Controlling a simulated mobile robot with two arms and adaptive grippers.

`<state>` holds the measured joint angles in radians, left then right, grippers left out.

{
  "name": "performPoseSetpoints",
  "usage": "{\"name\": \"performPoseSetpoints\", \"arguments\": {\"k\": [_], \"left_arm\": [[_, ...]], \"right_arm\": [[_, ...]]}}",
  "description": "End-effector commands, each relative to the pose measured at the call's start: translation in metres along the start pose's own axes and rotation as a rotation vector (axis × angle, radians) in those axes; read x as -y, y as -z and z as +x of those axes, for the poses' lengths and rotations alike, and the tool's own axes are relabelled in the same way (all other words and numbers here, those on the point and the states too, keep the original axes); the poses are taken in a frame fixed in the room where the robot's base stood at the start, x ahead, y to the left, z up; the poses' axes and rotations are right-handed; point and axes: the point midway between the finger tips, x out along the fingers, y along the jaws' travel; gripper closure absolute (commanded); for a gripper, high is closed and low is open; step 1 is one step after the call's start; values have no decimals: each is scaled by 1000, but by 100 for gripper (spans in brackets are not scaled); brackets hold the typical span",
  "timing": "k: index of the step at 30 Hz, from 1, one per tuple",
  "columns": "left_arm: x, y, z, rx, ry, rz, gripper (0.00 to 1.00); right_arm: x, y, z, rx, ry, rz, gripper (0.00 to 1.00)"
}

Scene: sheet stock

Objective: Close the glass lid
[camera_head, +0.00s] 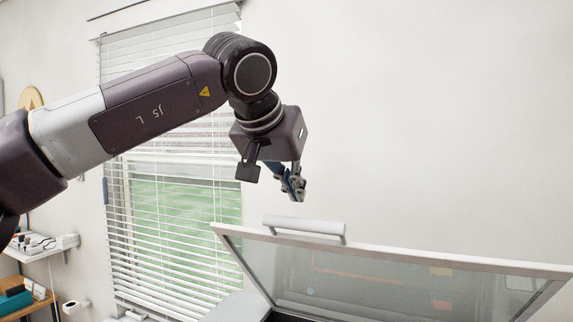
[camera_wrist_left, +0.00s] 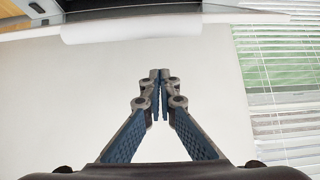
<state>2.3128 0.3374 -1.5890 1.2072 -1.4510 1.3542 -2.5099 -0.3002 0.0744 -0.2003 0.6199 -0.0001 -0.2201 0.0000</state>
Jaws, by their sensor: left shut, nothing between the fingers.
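The glass lid (camera_head: 370,282) stands raised and tilted at the lower right of the head view, with a pale frame around a see-through pane. A light bar handle (camera_head: 305,226) sits on its top edge. My left gripper (camera_head: 298,195) is shut and empty, just above the handle and apart from it. In the left wrist view the gripper (camera_wrist_left: 160,78) shows its fingertips together, and the handle (camera_wrist_left: 130,29) lies beyond them near the top. My right gripper is not in view.
A window with white blinds (camera_head: 180,220) is behind my left arm. A wall shelf (camera_head: 45,246) with small items is at the far left, above a wooden surface. The plain wall right of the gripper leaves free room.

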Motion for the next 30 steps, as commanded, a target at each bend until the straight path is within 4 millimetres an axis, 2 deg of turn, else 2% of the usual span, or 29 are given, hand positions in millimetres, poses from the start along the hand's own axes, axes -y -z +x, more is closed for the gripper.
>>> {"name": "performPoseSetpoints", "arguments": {"k": [1,6,12,26,30], "left_arm": [[0,1,10,5,0,1,100],[0,-20,0,-1,-1,2,100],[0,-33,-5,0,-1,1,100],[-1,-38,-6,0,-2,0,100],[-1,-44,-4,-6,-2,0,100]], "right_arm": [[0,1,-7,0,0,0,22],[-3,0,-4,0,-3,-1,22],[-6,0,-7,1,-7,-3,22],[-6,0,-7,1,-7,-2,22],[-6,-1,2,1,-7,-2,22]]}}
